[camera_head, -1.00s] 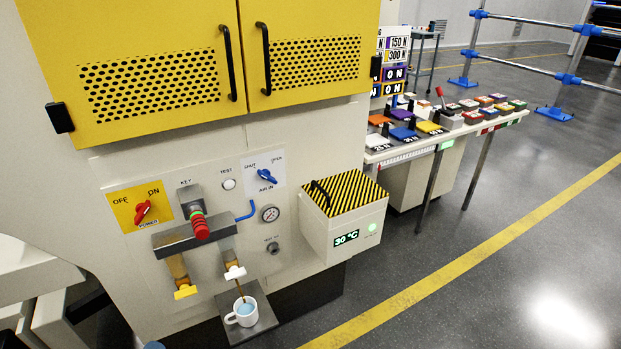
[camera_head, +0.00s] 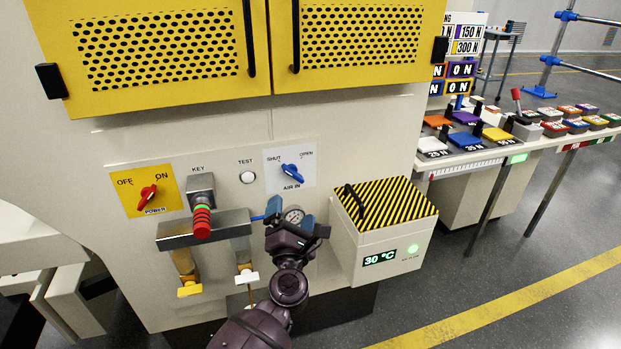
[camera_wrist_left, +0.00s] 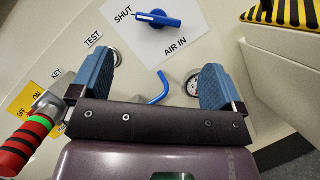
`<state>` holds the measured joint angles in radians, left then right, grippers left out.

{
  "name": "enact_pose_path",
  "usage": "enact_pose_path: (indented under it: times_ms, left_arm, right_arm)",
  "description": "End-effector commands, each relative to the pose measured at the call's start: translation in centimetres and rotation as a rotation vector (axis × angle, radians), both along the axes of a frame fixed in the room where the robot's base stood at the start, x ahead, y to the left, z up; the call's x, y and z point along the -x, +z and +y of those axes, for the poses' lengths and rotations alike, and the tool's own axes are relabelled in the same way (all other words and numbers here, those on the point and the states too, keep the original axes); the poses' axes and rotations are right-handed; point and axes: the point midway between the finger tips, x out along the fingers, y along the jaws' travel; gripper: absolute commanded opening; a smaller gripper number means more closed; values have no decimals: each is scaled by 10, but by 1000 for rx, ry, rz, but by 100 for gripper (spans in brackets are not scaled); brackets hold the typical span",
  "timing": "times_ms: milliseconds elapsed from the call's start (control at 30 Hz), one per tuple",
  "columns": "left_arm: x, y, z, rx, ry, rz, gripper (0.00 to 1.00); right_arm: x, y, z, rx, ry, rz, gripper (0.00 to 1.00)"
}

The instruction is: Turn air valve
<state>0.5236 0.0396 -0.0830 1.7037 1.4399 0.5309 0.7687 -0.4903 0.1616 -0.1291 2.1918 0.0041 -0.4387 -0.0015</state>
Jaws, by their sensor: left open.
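The air valve is a blue handle (camera_head: 292,173) on a white plate marked SHUT, OPEN and AIR IN. In the head view its handle slants from upper left to lower right. It also shows in the left wrist view (camera_wrist_left: 157,19), beyond the fingertips and apart from them. My left gripper (camera_head: 290,207) is in front of the panel, just below the valve, near the gauge. Its two blue fingers stand wide apart in the left wrist view (camera_wrist_left: 152,75), with nothing held between them. My right gripper is not in view.
A red power switch (camera_head: 147,194), a key unit with a red grip (camera_head: 202,221) and a white test button (camera_head: 247,177) lie left of the valve. The gauge (camera_head: 293,215) is partly behind my gripper. A striped-lid box (camera_head: 388,218) juts out at right.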

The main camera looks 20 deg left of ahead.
Motion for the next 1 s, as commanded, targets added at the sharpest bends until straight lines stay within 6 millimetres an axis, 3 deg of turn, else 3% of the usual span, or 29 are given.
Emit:
enact_pose_path:
  times_ms: [600,1000]
  left_arm:
    - [-82,24,27,-9,0,1,94]
    - [-94,29,31,-6,0,1,94]
  right_arm:
    - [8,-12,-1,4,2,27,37]
    - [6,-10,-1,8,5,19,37]
